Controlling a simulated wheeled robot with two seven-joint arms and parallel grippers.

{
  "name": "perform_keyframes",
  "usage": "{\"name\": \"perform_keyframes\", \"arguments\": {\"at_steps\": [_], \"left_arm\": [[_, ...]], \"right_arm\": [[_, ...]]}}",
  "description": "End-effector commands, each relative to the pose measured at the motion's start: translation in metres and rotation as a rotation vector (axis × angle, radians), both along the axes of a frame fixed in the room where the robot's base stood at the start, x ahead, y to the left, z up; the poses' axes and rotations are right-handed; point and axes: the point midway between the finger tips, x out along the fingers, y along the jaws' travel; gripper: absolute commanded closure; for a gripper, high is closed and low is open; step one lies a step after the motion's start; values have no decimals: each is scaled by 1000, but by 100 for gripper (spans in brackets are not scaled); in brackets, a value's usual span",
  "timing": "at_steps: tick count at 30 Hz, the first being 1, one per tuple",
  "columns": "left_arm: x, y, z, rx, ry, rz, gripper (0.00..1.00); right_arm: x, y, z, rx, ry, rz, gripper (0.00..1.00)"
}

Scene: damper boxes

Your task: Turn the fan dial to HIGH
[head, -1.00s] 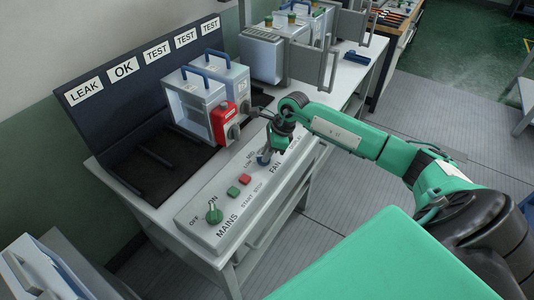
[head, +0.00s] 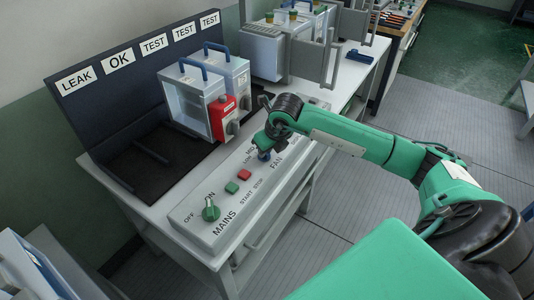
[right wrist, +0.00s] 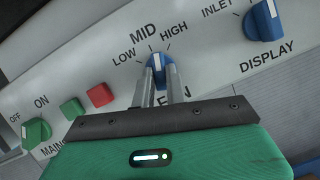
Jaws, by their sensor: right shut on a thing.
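The blue fan dial (right wrist: 157,62) sits on the sloped grey control panel, with LOW, MID and HIGH printed around it. Its white mark points up between the LOW and HIGH labels, roughly toward MID. My right gripper (right wrist: 161,72) is shut on the dial, one finger on each side. In the head view the dial (head: 264,155) shows just below my right gripper (head: 264,149), partly hidden by it. My left gripper is not in view.
The panel also bears a blue display dial (right wrist: 264,22), a red stop button (head: 244,175), a green start button (head: 231,188) and a green mains dial (head: 211,210). A box with a red part (head: 222,118) stands behind the panel.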

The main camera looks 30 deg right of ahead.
Motion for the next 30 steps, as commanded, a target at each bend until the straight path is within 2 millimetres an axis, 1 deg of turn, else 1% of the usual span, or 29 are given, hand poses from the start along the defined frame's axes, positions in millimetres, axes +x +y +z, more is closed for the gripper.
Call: {"name": "perform_keyframes", "arguments": {"at_steps": [1,10,15,21,30], "left_arm": [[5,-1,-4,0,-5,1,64],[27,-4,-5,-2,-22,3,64],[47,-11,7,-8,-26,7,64],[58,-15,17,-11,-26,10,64],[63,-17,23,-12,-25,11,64]], "right_arm": [[1,1,-2,0,-5,-40,100],[1,4,-1,1,-3,-294,100],[1,5,-1,1,-3,-398,100],[1,5,0,1,-2,-476,100],[1,5,1,-1,-1,-516,100]]}}
